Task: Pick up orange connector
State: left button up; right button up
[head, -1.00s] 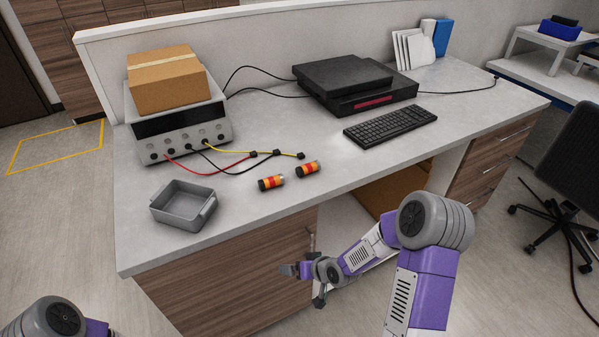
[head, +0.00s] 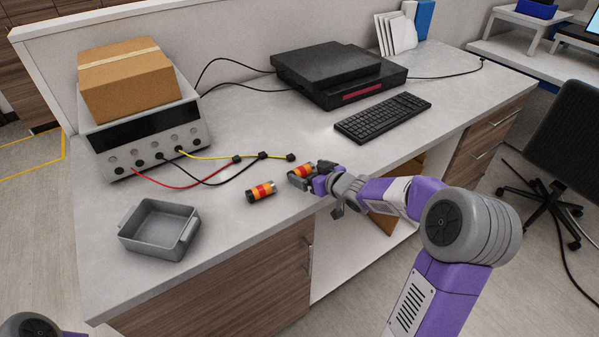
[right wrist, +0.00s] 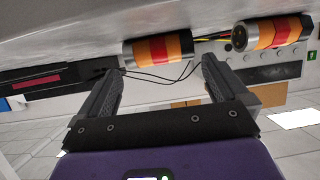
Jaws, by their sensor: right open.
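The left one (head: 261,191) lies clear of my arm. The right one (head: 302,170) is beside the fingers of my right gripper (head: 297,180), which partly overlap it. In the right wrist view my right gripper (right wrist: 163,66) is open and empty. The right connector (right wrist: 158,48) shows just beyond and between its fingertips. The left connector (right wrist: 268,34) shows further right there. My left gripper is out of view.
A grey tray (head: 128,240) stands at the desk's left front. Behind it is a power supply (head: 150,150) with a cardboard box (head: 125,85) on top. Cables (head: 215,172) lie behind the connectors. A keyboard (head: 383,117) and black device (head: 340,75) are further back.

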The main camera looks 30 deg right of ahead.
aim_at(305, 172)
jog(key=b+x, duration=0.1)
jog(key=x, duration=0.3)
jog(key=shift+s+a+f+b, duration=0.1)
jog(key=shift+s+f+b, duration=0.05)
jog(key=shift+f+b, duration=0.2)
jog(key=shift+w+f, duration=0.1)
jog(key=shift+w, duration=0.35)
jog(key=c, duration=0.8)
